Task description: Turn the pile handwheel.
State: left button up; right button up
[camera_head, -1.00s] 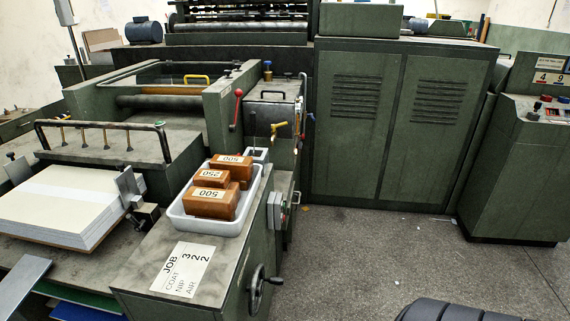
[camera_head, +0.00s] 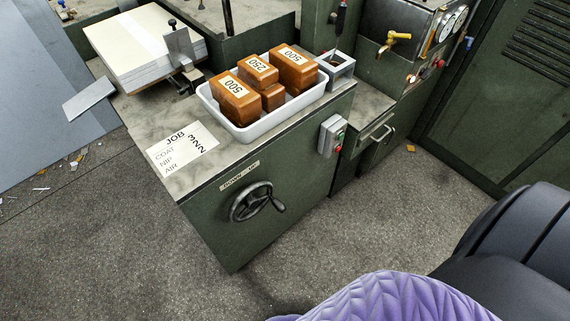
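The pile handwheel (camera_head: 251,202) is a dark spoked wheel with a crank handle. It is mounted on the front face of the green cabinet (camera_head: 222,232), below a small label plate (camera_head: 240,176) that seems to read "DOWN" and "UP". The wheel is fully visible and nothing touches it. The pile of pale board sheets (camera_head: 144,45) lies at the upper left. Neither of my grippers is in view. Dark and purple parts that look like my own body fill the lower right.
A white tray (camera_head: 243,134) with several brown labelled blocks sits on the cabinet top beside a job card (camera_head: 182,148). A switch box (camera_head: 331,136) and a drawer handle (camera_head: 377,137) project to the right of the wheel. The speckled floor (camera_head: 130,250) in front is clear.

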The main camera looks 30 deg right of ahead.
aim_at(252, 201)
jog(key=l+u, duration=0.35)
jog(key=l, duration=0.95)
jog(key=k+j, duration=0.15)
jog(key=j, duration=0.2)
jog(key=k+j+z, duration=0.1)
jog(key=j, duration=0.2)
